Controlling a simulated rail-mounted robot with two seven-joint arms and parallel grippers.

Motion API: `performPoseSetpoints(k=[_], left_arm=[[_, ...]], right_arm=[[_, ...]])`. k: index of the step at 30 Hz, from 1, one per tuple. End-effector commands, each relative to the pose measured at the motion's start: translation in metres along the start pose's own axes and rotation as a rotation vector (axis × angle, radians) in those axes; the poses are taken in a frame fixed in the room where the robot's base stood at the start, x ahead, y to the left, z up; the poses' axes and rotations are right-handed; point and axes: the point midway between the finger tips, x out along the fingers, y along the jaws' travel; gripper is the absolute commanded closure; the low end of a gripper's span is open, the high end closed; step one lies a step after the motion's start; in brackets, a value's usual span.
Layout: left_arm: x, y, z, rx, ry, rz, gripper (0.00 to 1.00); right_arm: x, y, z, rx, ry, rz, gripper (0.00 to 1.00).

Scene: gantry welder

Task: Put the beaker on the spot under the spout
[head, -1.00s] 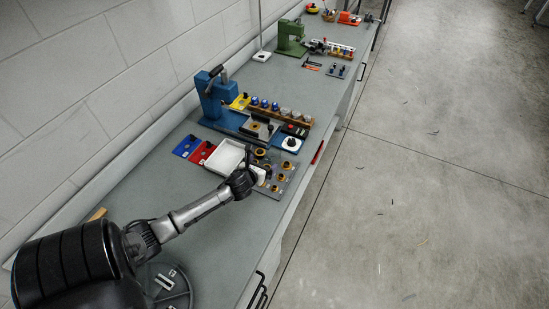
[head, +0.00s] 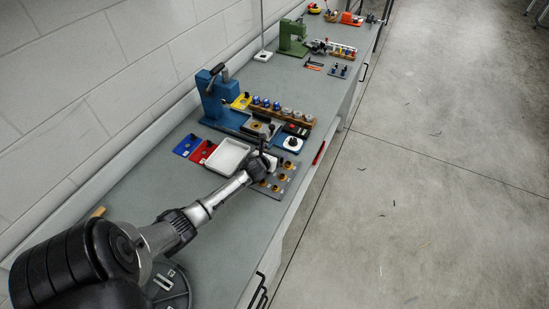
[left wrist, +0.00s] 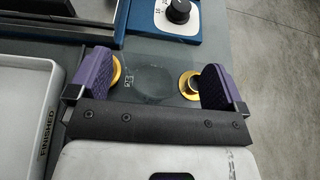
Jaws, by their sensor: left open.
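My left gripper (head: 259,166) is low over the grey plate (head: 284,171) with several yellow-ringed pieces, just right of the white tray. In the left wrist view its two purple-padded fingers (left wrist: 155,82) are wide apart. A faint, dark round outline (left wrist: 150,80) lies between them over the plate; I cannot tell whether it is a clear beaker or a mark. A yellow-ringed piece (left wrist: 190,84) shows beside the right finger, and another is partly hidden by the left finger. I cannot make out a spout for certain. My right gripper is out of view.
The white tray (head: 219,168), marked FINISHED, is left of the gripper. Beyond stands a blue press (head: 214,97) with a white knob plate (head: 289,143). Blue (head: 188,146) and red (head: 203,153) plates lie near the wall. The bench's near part is mostly clear.

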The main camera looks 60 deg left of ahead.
Motion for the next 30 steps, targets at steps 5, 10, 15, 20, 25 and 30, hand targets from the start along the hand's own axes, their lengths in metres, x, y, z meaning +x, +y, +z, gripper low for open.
performPoseSetpoints(k=[5,10,15,20,25,30], left_arm=[[0.0027,-0.0001,-0.0001,0.000,0.000,0.000,0.04],[0.0025,-0.0001,-0.0001,0.000,0.000,0.000,0.06],[0.0024,-0.0001,-0.0002,0.000,0.000,0.000,0.23],[0.0024,-0.0001,-0.0002,0.000,0.000,0.000,0.38],[0.0024,0.0000,-0.0002,0.000,0.000,0.000,0.54],[0.0024,0.0000,0.0000,0.000,0.000,0.000,0.60]], right_arm=[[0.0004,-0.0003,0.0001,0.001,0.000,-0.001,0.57],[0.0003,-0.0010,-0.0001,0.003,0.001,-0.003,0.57],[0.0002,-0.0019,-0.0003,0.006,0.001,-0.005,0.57],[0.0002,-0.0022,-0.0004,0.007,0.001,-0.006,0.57],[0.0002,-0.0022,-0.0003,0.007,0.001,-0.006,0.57],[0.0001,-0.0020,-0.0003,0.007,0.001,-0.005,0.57]])
